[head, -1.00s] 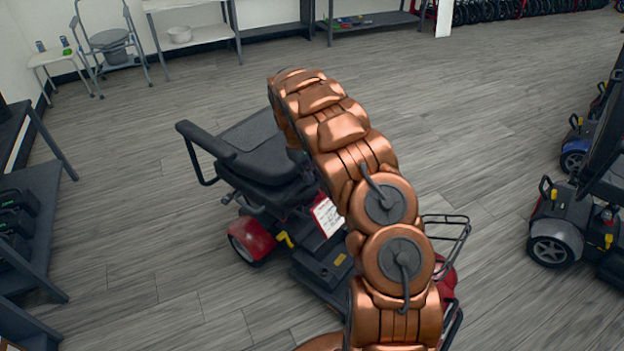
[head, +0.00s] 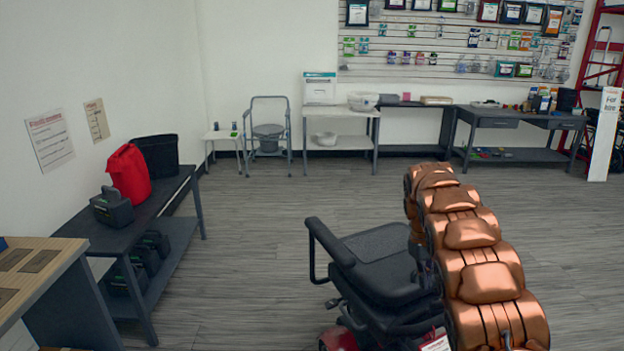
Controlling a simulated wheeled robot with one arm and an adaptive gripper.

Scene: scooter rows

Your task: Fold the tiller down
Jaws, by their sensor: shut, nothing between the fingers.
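One mobility scooter stands at the bottom, right of centre, partly cut off by the lower edge. Its black seat (head: 378,262) has an armrest (head: 328,240) on the left side. A bit of its red body (head: 338,339) and a white tag with red print (head: 436,343) show below the seat. The tiller is not visible; my copper-coloured arm covers the scooter's right side, and its front lies below the picture. My gripper is not in view; the arm bends away over the far side of the seat.
A dark bench (head: 165,200) with a red bag (head: 128,173) and battery packs stands left. A wooden-topped desk (head: 40,258) is nearer. A commode chair (head: 268,135), a white table (head: 340,113) and a grey workbench (head: 515,118) line the back wall. The floor between is clear.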

